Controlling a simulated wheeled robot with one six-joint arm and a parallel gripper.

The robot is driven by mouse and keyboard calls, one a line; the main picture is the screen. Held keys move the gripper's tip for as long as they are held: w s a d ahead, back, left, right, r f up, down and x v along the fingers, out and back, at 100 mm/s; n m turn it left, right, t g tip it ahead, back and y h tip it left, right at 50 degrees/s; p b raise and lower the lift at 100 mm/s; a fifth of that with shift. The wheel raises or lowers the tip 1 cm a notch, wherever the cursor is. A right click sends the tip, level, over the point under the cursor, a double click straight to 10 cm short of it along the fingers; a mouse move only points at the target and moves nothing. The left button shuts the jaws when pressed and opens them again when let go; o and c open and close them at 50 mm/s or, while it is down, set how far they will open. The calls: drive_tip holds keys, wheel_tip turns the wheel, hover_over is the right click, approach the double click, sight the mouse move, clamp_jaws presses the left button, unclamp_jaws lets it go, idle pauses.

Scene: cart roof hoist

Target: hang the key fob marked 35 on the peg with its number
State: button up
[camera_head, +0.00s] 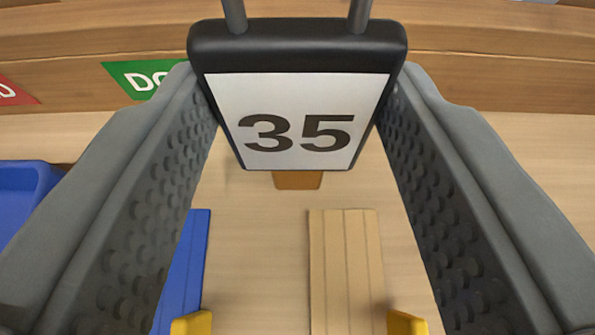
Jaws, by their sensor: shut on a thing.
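The key fob marked 35 (298,148) is black with a white face and dark digits. It is near the top middle of the picture, upright, with its number facing me. Two grey rods run up from its top edge and out of the picture. My gripper (299,95) has a grey, studded finger on each side of the fob, and it is shut on the fob near the fingertips. No peg or peg number can be made out.
A wooden ledge (480,65) crosses the back, with a green sign (125,78) and a red sign (14,92) on its face. Below lie a blue slatted piece (188,262) and a tan slatted piece (345,270). A blue container (25,180) is at left.

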drive_tip(key=shift+f, duration=1.35)
drive_tip(key=shift+f, duration=0.1)
drive_tip(key=o, duration=1.1)
drive_tip(key=shift+s+r, duration=0.3)
drive_tip(key=shift+s, duration=0.1)
drive_tip(key=v, duration=1.1)
